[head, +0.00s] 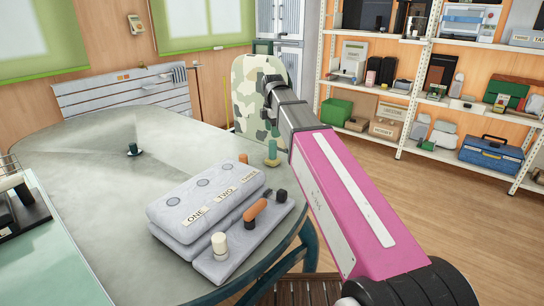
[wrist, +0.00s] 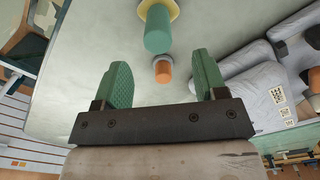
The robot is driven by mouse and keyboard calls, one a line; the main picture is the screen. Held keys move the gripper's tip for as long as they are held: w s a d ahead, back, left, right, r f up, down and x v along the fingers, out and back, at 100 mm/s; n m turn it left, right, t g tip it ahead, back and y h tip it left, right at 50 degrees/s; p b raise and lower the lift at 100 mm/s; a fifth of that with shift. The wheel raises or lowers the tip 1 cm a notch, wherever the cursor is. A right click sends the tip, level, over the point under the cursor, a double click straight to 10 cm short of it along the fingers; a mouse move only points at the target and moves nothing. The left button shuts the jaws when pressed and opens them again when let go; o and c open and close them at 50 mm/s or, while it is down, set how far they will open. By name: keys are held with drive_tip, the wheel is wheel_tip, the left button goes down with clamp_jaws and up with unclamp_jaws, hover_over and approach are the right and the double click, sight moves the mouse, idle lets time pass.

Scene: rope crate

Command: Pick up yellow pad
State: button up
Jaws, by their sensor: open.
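The yellow pad (head: 272,163) shows in the head view as a small yellowish base under a green upright peg (head: 272,149), near the table's far right edge. In the wrist view the yellow pad (wrist: 171,10) is a round rim at the top edge, partly cut off, with the green peg (wrist: 157,35) rising from it. In the head view the fingers cannot be made out clearly.
An orange peg (head: 243,158) stands close to the green one. A grey padded block with labels ONE, TWO, THREE (head: 205,200) and a grey strip with pegs (head: 240,240) lie nearby. Another dark green peg (head: 132,149) stands farther left. The far left tabletop is mostly clear.

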sight(273, 141)
drive_tip(key=shift+w+f, duration=0.15)
drive_tip(key=shift+f, duration=3.95)
clamp_jaws()
